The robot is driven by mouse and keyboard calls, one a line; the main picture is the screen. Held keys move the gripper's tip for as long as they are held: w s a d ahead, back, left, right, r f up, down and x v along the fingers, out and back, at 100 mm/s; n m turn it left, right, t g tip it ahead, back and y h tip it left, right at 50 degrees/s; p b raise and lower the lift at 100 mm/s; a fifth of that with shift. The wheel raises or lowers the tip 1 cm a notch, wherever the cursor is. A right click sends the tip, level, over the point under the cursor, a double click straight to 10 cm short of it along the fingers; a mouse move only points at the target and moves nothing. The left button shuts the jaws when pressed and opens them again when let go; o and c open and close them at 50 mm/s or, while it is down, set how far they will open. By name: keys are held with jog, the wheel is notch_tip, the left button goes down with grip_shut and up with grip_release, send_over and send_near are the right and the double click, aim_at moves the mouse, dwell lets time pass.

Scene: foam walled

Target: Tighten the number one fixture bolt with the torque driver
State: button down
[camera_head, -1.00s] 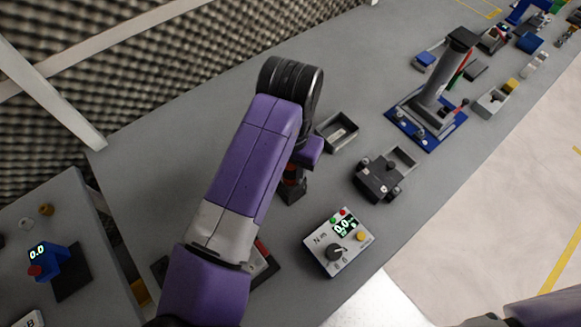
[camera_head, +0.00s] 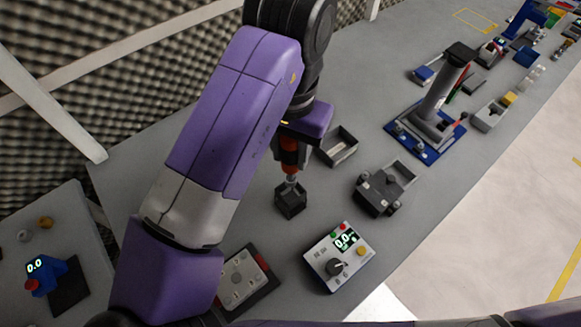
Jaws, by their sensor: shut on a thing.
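My gripper (camera_head: 297,122) is shut on the torque driver (camera_head: 290,153), which has a red-orange and black body. The driver hangs nearly upright, with its thin silver shank just above or still at the mouth of the black square holder (camera_head: 290,200); I cannot tell whether the tip is clear. A grey plate with several round spots and a red edge (camera_head: 241,279) lies at the front left, partly hidden by my arm. A dark grey block fixture with knobs (camera_head: 378,192) stands to the right of the holder. No bolt number is readable.
A control box (camera_head: 339,256) with a 0.0 display and a dial sits in front of the holder. A tall grey post on a blue base (camera_head: 427,128) stands farther right. A foam wall bounds the left.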

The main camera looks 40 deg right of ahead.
notch_tip(320, 180, up, 8)
jog(key=shift+r+p, duration=0.1)
jog(key=shift+p, duration=0.2)
notch_tip(320, 180, up, 9)
jog(key=p, duration=0.8)
jog(key=shift+p, duration=0.3)
dwell(0.4)
